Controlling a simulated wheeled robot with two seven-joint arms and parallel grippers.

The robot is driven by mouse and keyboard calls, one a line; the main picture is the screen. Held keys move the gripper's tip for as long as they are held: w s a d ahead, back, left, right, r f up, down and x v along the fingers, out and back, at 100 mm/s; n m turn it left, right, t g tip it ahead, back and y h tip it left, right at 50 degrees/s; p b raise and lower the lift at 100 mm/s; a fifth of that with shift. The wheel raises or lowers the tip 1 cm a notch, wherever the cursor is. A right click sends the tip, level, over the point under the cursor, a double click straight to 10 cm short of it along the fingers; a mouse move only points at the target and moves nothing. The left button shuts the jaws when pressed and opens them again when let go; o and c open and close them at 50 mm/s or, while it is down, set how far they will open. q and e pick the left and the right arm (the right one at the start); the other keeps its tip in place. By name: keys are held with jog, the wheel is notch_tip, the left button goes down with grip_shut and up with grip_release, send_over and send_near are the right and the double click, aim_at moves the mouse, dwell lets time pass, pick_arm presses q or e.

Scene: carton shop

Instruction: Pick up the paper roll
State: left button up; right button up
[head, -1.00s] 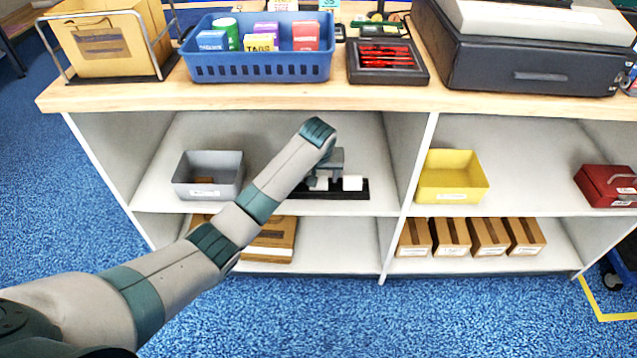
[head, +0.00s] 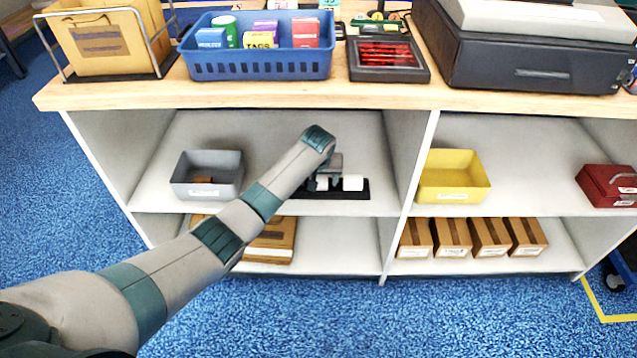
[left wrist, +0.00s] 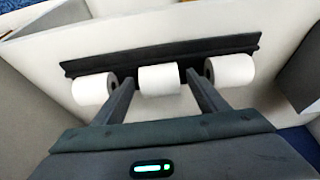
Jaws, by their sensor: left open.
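Three white paper rolls lie in a row on a black holder (left wrist: 160,55) in the left wrist view: a left roll (left wrist: 92,89), a middle roll (left wrist: 159,79) and a right roll (left wrist: 232,69). In the head view the holder (head: 340,194) stands on the upper shelf, with one roll (head: 352,183) clear at the right and another (head: 322,183) partly behind my gripper. My left gripper (left wrist: 158,92) is open. Its two fingers reach toward the rolls, one on each side of the middle roll. Whether they touch it I cannot tell. My right gripper is not in view.
A grey bin (head: 207,180) stands left on the same shelf, a yellow bin (head: 453,180) in the right compartment. The wooden counter (head: 240,97) overhangs the shelf, and a divider (head: 408,165) stands right of the holder. Flat cartons (head: 270,240) lie on the shelf below.

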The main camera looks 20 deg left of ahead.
aim_at(320, 180)
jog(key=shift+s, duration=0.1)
pick_arm(q)
jog(key=c, duration=1.1)
jog(key=shift+c, duration=0.2)
jog(key=shift+r, duration=0.1)
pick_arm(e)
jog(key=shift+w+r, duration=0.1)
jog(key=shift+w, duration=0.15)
